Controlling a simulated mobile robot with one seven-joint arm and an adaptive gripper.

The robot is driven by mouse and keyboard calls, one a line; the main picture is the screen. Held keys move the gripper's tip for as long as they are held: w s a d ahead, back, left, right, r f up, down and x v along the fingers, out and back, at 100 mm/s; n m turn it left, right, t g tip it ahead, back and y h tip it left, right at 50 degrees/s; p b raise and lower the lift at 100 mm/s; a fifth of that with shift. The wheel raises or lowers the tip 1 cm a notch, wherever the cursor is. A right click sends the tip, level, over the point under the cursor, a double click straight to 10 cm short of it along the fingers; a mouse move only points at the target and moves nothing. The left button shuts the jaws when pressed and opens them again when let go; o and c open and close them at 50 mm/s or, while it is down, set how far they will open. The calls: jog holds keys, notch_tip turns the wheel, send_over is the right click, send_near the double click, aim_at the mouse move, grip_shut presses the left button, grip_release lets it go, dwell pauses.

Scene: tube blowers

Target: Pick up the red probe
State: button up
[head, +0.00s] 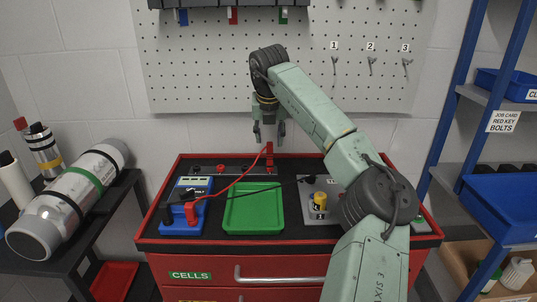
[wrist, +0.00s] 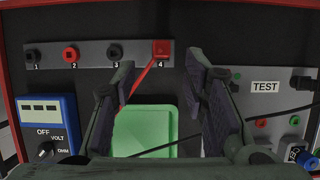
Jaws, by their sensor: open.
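The red probe (head: 269,156) stands upright at the back of the red-edged bench, its red wire running to the blue meter (head: 186,204). In the wrist view the probe (wrist: 162,50) appears end-on at the socket marked 4, on a grey strip (wrist: 95,54). My gripper (head: 268,134) is open and points down just above the probe. In the wrist view my gripper's fingers (wrist: 160,64) are spread, with the probe's red top showing between and beyond their tips. I see no contact. The probe's lower end is hidden.
A green tray (head: 238,221) lies empty in the middle of the bench. A black wire runs across to the TEST panel (wrist: 262,95) on the right. Sockets 1 to 3 show no probe. A pegboard (head: 200,70) stands behind, and a blue rack (head: 470,110) is at right.

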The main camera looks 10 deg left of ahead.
aim_at(268, 147)
jog(key=p+x, duration=0.1)
jog(key=x, duration=0.3)
jog(key=shift+w+a+f, duration=0.1)
jog(key=shift+a+f, duration=0.05)
jog(key=shift+f, duration=0.1)
jog(key=shift+w+p+x, duration=0.2)
jog(key=shift+p+x, duration=0.5)
jog(key=shift+x, duration=0.65)
jog(key=shift+w+p+x, duration=0.2)
jog(key=shift+p+x, duration=0.5)
jog(key=shift+x, duration=0.65)
jog(key=shift+r, duration=0.15)
jog(key=shift+c, duration=0.5)
grip_shut()
